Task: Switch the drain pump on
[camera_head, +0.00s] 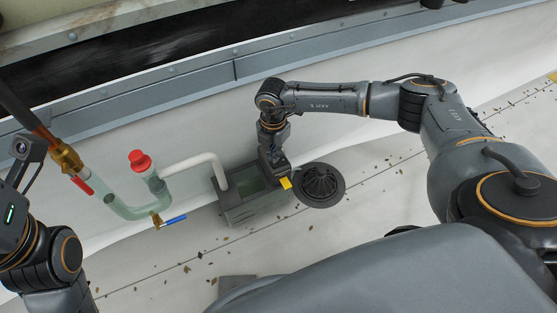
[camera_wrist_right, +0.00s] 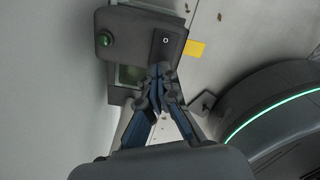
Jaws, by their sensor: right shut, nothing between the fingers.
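The drain pump is a grey open-topped box (camera_head: 240,214) on the pale roof, partly hidden by my right wrist. In the right wrist view, its dark grey control panel (camera_wrist_right: 143,32) carries a round green indicator (camera_wrist_right: 106,40) and a small black switch (camera_wrist_right: 166,41) with a white ring mark. I cannot tell whether the indicator is lit. My right gripper (camera_head: 275,160) is over the right end of the box. In the wrist view its shut, empty fingertips (camera_wrist_right: 158,72) are just below the switch; I cannot tell whether they touch the panel. Only my left wrist shows, not its fingers.
A yellow tag (camera_head: 285,183) is at the box's right end. A round dark drain grate (camera_head: 320,184) lies right of it. A white pipe (camera_head: 193,164) enters the box from the left. Left are greenish pipes, a red cap (camera_head: 139,160) and a blue-handled valve (camera_head: 173,220). Leaves litter the roof.

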